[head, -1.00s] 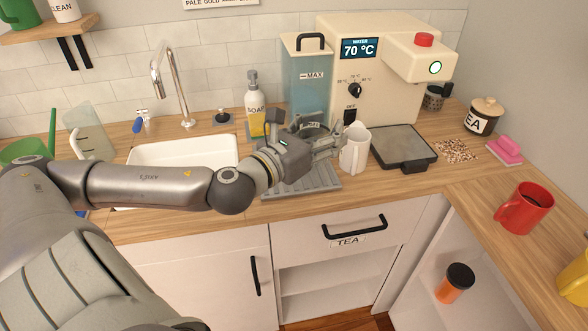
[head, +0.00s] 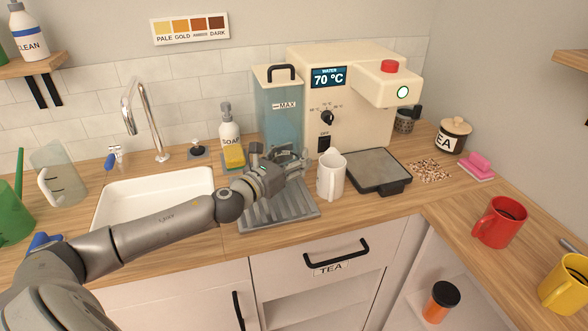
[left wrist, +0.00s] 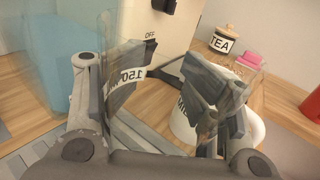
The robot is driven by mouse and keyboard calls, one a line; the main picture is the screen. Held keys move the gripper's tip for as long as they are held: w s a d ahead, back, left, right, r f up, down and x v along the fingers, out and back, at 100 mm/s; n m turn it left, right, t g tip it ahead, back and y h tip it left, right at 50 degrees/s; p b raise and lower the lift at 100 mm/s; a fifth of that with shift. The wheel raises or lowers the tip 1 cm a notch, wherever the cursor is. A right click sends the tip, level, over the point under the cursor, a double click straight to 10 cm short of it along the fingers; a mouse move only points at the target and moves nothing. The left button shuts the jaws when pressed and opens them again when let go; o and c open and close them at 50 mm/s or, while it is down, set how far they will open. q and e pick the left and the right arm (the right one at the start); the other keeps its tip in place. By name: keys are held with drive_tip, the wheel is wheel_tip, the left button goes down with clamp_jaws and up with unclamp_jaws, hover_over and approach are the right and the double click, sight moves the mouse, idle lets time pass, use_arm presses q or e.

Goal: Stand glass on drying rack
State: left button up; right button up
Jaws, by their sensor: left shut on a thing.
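The drying rack (head: 292,207) is a grey ribbed tray on the counter between the sink and the white mug. My left gripper (head: 290,163) is above the back part of the rack. It is shut on a clear glass, which shows in the left wrist view (left wrist: 128,77) with reversed "150" markings. In the head view the glass is mostly hidden by the fingers. I cannot tell whether its base touches the rack. The rack's ribs also show at the lower left of the wrist view (left wrist: 45,160). My right gripper is not in view.
A white mug (head: 331,178) stands just right of the gripper. The water dispenser (head: 354,110) with its blue tank (head: 281,115) is behind. The sink (head: 150,190) is to the left.

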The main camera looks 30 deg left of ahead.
use_arm(q)
drive_tip(key=shift+w+a+f, duration=0.2)
drive_tip(key=shift+w+f, duration=0.1)
drive_tip(key=shift+f, duration=1.6)
drive_tip(key=shift+b, duration=0.3)
drive_tip(key=o, duration=0.8)
drive_tip(key=shift+f, duration=0.2)
drive_tip(key=o, duration=0.7)
drive_tip(key=shift+c, duration=0.2)
drive_tip(key=shift+s+r, duration=0.1)
drive_tip(key=shift+r, duration=0.05)
